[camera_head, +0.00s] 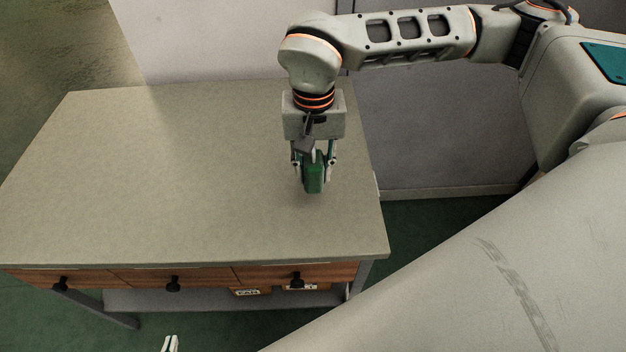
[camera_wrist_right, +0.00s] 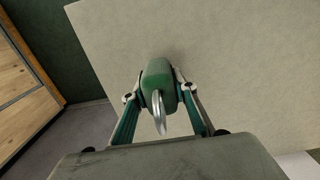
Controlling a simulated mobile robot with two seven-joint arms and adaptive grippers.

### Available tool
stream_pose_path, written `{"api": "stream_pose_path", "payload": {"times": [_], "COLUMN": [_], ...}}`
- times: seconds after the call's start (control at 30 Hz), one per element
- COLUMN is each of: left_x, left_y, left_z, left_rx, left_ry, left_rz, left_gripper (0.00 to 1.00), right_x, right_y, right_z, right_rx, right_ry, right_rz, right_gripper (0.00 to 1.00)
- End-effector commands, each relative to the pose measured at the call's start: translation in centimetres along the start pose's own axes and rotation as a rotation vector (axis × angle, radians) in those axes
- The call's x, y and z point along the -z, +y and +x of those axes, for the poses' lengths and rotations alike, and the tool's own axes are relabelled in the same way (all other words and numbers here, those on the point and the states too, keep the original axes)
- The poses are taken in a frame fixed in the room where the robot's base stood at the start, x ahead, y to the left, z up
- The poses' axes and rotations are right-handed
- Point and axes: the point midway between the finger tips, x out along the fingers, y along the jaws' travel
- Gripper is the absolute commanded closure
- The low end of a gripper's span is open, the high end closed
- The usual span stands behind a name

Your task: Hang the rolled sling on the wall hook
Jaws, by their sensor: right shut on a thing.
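The rolled sling, a green bundle (camera_head: 314,183), is held in my right gripper (camera_head: 314,165), over the right part of the table top. In the right wrist view the green bundle (camera_wrist_right: 157,75) sits between the two fingers of my right gripper (camera_wrist_right: 158,84), with a shiny metal ring (camera_wrist_right: 159,112) on its near side. Whether the bundle touches the table is hard to tell. Only a small white tip of my left gripper (camera_head: 170,344) shows at the bottom edge of the head view. The wall hook is not in view.
The grey table (camera_head: 150,170) has a bare top and wooden drawers with black knobs (camera_head: 173,284) along its front. Labelled boxes (camera_head: 300,287) sit below the drawers. A pale wall (camera_head: 210,40) stands behind. Green floor shows around the table.

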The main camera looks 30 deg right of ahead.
Motion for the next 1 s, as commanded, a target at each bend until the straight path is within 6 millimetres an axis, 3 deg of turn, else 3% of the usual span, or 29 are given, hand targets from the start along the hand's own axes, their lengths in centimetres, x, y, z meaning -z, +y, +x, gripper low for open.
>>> {"api": "stream_pose_path", "payload": {"times": [0.37,0.77,0.8,0.83,0.87,1.0], "left_x": [0.4,0.1,0.1,0.1,0.1,0.1], "left_y": [-0.2,-0.1,-0.1,-0.1,-0.1,-0.1], "left_z": [-0.1,0.0,0.0,0.0,0.0,0.0], "left_rx": [0.002,0.001,0.001,0.001,0.001,0.001], "left_ry": [0.006,0.003,0.003,0.003,0.003,0.003], "left_rz": [0.001,-0.001,0.0,0.0,0.0,0.0], "left_gripper": [1.0,1.0,1.0,1.0,1.0,1.0], "right_x": [0.0,0.0,0.0,0.0,0.0,0.0], "right_y": [0.0,0.0,0.0,0.0,0.0,0.0], "right_z": [3.7,4.3,4.3,4.3,4.3,4.3], "right_rx": [0.001,0.001,0.0,0.0,0.0,0.0], "right_ry": [0.0,0.001,0.0,0.0,0.001,0.0], "right_rz": [0.001,-0.001,-0.001,-0.001,0.0,0.0], "right_gripper": [1.0,1.0,0.68,0.6,0.56,0.56]}}
